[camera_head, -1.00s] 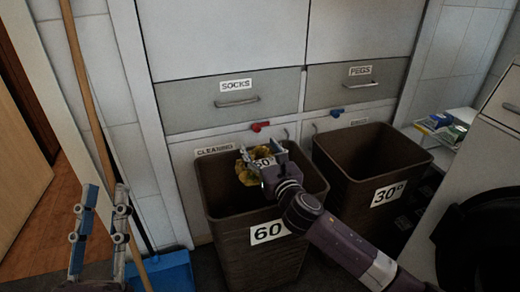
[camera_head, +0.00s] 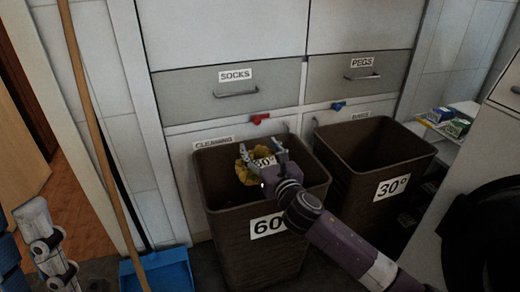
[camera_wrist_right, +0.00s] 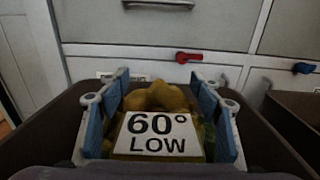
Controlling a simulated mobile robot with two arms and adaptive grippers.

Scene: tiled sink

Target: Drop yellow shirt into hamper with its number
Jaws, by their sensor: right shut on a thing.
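The yellow shirt (camera_head: 245,174) is a crumpled bundle with a white label reading "60° LOW", clear in the right wrist view (camera_wrist_right: 158,133). My right gripper (camera_head: 265,157) is shut on it, with a finger on each side of the bundle in the wrist view (camera_wrist_right: 160,112). It holds the shirt over the opening of the brown hamper marked 60 (camera_head: 232,235). A second brown hamper marked 30° (camera_head: 350,195) stands to its right. My left gripper (camera_head: 24,235) is at the left edge, partly cut off, its fingers apart and empty.
Drawers labelled SOCKS (camera_head: 190,98) and PEGS (camera_head: 392,75) are behind the hampers. A broom handle (camera_head: 88,115) and a blue dustpan (camera_head: 165,272) stand at the left. Small boxes (camera_head: 457,128) lie on a shelf at the right.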

